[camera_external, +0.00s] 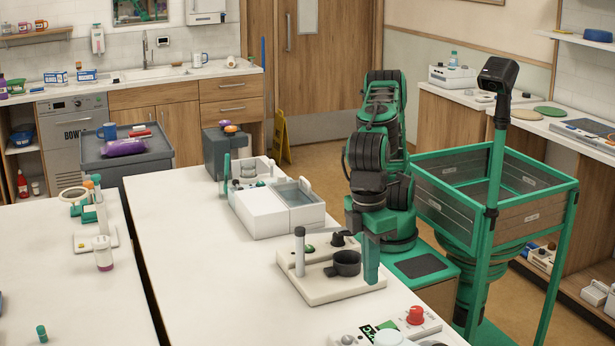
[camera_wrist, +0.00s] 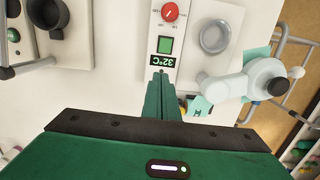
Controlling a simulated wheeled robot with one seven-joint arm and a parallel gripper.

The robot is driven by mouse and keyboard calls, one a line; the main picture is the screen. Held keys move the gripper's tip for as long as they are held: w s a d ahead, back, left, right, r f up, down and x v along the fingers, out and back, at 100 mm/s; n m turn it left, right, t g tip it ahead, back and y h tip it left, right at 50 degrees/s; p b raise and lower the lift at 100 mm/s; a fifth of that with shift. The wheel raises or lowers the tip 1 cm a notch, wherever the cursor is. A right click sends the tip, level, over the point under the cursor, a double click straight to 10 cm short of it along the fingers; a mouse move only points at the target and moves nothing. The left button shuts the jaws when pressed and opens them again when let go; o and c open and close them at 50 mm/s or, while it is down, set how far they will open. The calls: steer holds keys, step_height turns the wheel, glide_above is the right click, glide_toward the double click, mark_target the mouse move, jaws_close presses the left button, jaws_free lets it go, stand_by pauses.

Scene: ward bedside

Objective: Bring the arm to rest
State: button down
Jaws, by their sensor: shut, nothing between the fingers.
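My green arm rises from its base beside the white table (camera_external: 185,230), on the right in the external view. It is bent, and its hand points down. My gripper (camera_external: 371,278) is shut and empty, near the right edge of a cream stand with a black cup (camera_external: 343,263). In the wrist view, my gripper (camera_wrist: 161,84) shows its two green fingers together. Their tips appear close to the display end of a white device with a red knob (camera_wrist: 170,12). I cannot tell the exact height of the tips above the table.
The red-knob device (camera_external: 415,315) also shows at the table's front right. A white bath (camera_external: 275,208) stands farther back. In the wrist view, a white-grey apparatus (camera_wrist: 262,78) stands right of the fingers. The table's middle left is bare. A green-framed bin (camera_external: 535,215) stands right of my arm.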

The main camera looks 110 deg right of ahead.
steer(key=w+d+r+m+h, duration=0.1)
steer(key=w+d, duration=0.2)
steer(key=d, duration=1.3)
steer(key=w+d+r+m, duration=0.1)
steer(key=w+d+m, duration=0.15)
steer(key=d, duration=1.35)
steer(key=s+d+f+m, duration=0.15)
steer(key=s+d, duration=0.45)
steer(key=d, duration=0.6)
steer(key=s+d+f, duration=0.2)
steer(key=s+d, duration=0.4)
steer(key=d, duration=0.6)
steer(key=shift+m+g+y, duration=0.4)
steer(key=shift+m, duration=0.3)
steer(key=s+d+f, duration=0.1)
steer(key=s, duration=0.2)
steer(key=s+d+f, duration=0.1)
steer(key=s+d, duration=0.1)
steer(key=s+d+f, duration=0.1)
steer(key=s+d, duration=0.1)
steer(key=s, duration=0.1)
steer(key=shift+s+d+f, duration=0.15)
steer(key=shift+s+f, duration=0.05)
steer(key=shift+s, duration=0.15)
steer(key=s+d+f+t, duration=0.1)
steer(key=s+d+f, duration=0.2)
steer(key=s, duration=0.5)
steer(key=shift+f+t, duration=0.3)
steer(key=shift+f, duration=0.55)
steer(key=shift+s, duration=0.1)
